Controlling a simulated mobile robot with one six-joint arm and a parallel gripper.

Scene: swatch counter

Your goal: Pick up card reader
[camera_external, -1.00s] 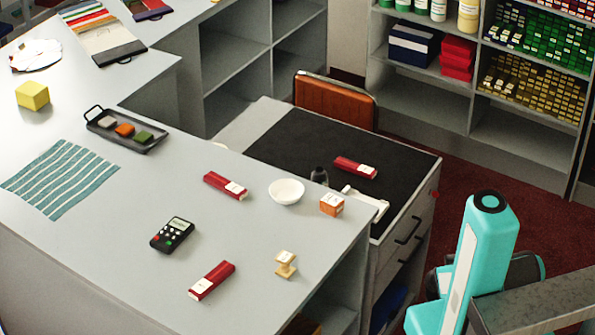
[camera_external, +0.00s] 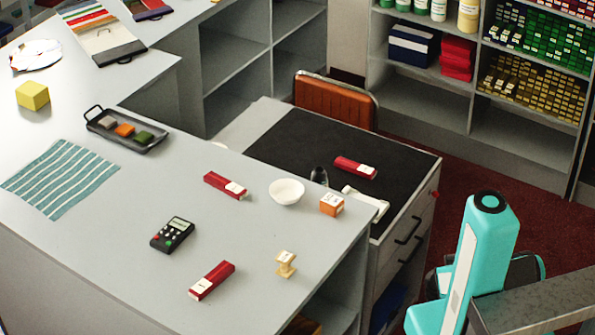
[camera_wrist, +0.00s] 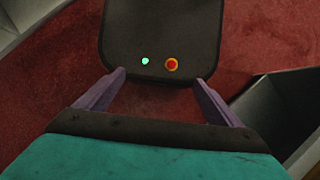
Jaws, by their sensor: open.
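The card reader (camera_external: 172,234) is a small black handheld with a light screen and coloured keys. It lies flat on the grey counter (camera_external: 120,265), left of a red box with a white label. My gripper (camera_wrist: 155,80) shows in the wrist view with two purple fingers spread apart and nothing between them. It points down over my own dark base and the red carpet. The card reader is not in the wrist view. In the external view my turquoise arm (camera_external: 475,260) stands at the lower right, away from the counter, and the fingers cannot be made out there.
Near the card reader are a red box (camera_external: 212,281), a wooden spool-like piece (camera_external: 286,264), another red box (camera_external: 225,186), a white bowl (camera_external: 287,192) and an orange box (camera_external: 331,204). A striped cloth (camera_external: 60,178) lies left. A desk (camera_external: 290,150) adjoins the counter.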

